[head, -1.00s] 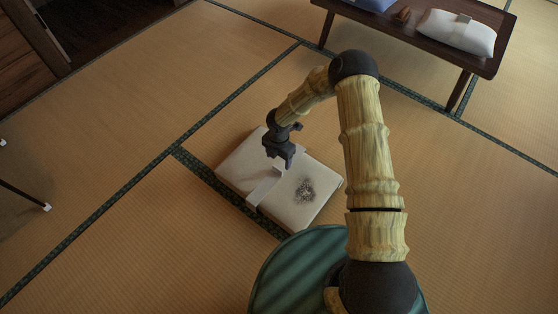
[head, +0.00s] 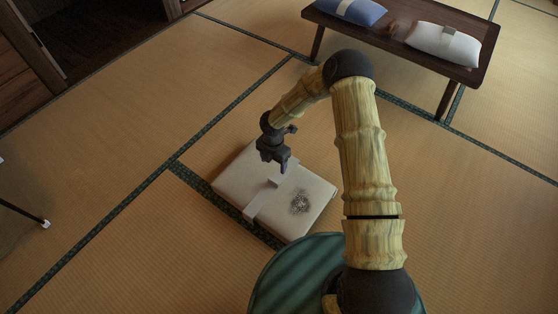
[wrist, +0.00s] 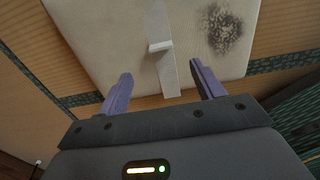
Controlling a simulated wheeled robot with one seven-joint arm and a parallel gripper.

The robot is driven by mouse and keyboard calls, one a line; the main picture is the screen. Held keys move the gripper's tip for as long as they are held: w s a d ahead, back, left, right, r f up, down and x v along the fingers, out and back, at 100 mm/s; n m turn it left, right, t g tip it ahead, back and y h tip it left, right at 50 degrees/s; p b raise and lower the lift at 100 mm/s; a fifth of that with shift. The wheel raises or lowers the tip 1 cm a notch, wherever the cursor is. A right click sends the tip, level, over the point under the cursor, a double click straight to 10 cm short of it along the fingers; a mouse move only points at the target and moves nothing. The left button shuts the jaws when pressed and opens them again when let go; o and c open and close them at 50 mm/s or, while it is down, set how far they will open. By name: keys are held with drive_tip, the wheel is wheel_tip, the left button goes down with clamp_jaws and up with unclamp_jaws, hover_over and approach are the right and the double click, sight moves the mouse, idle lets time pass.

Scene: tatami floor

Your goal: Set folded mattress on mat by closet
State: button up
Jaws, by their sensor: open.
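The folded mattress (head: 300,212) is a flat cream block with a dark speckled patch and a pale strap around its middle. It lies on the tatami floor in front of my base. A small raised tab (wrist: 160,46) stands up from the strap in the wrist view. My gripper (head: 278,166) is over the mattress, close to the strap and tab. In the wrist view its two purple fingers (wrist: 160,90) are spread apart with nothing between them but the strap's end below. The tab is ahead of the fingertips. A mat by the closet is not clearly seen.
A low dark wooden table (head: 400,38) at the top right holds a blue pillow (head: 350,11) and a white pillow (head: 443,43). A dark recess with wooden panels (head: 85,50) is at the top left. A thin leg (head: 28,214) stands at the left edge. Tatami between is clear.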

drive_tip(key=s+d+r+m, duration=0.3)
drive_tip(key=d+r+m, duration=0.2)
drive_tip(key=r+m, duration=0.3)
drive_tip(key=s+d+r+m, duration=0.4)
drive_tip(key=d+r+m, duration=0.1)
drive_tip(key=r, duration=0.6)
drive_tip(key=s+d+r+m+t, duration=0.1)
drive_tip(key=s+d+r+m, duration=0.1)
drive_tip(key=s+r+m, duration=0.3)
drive_tip(key=s+d+r+m+t, duration=0.1)
drive_tip(key=s+d+r+m, duration=0.2)
drive_tip(key=s+r+m, duration=0.3)
drive_tip(key=s+m, duration=0.1)
drive_tip(key=m, duration=0.3)
drive_tip(key=shift+d+t, duration=0.25)
drive_tip(key=shift+t, duration=0.05)
drive_tip(key=shift+w, duration=0.1)
drive_tip(key=w+p+v, duration=0.3)
drive_tip(key=p+v, duration=1.2)
drive_tip(key=shift+w+r, duration=0.2)
drive_tip(key=shift+r, duration=0.15)
